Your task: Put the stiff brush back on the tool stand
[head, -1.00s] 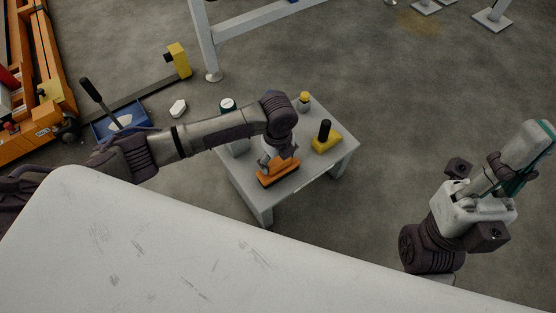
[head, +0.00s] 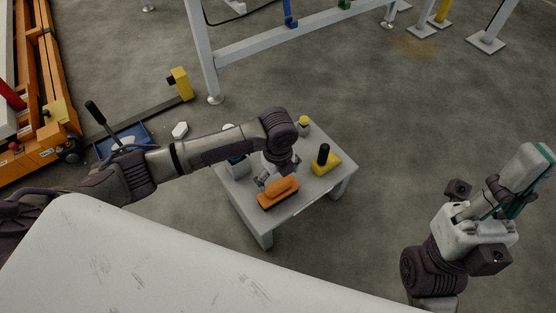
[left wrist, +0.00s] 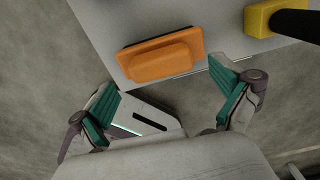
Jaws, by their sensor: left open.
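The orange brush (head: 278,191), a block with a raised grip and a dark underside, lies flat on the small grey tool stand (head: 320,186). It also shows in the left wrist view (left wrist: 160,60), near the stand's edge. My left gripper (head: 277,175) is open just behind the brush in the head view.
A yellow block with a black handle (head: 325,162) stands right of the brush. A yellow-topped item (head: 304,125) and a grey container (head: 238,165) are also on the stand. A blue dustpan (head: 124,138) lies on the floor. Open floor lies right of the stand.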

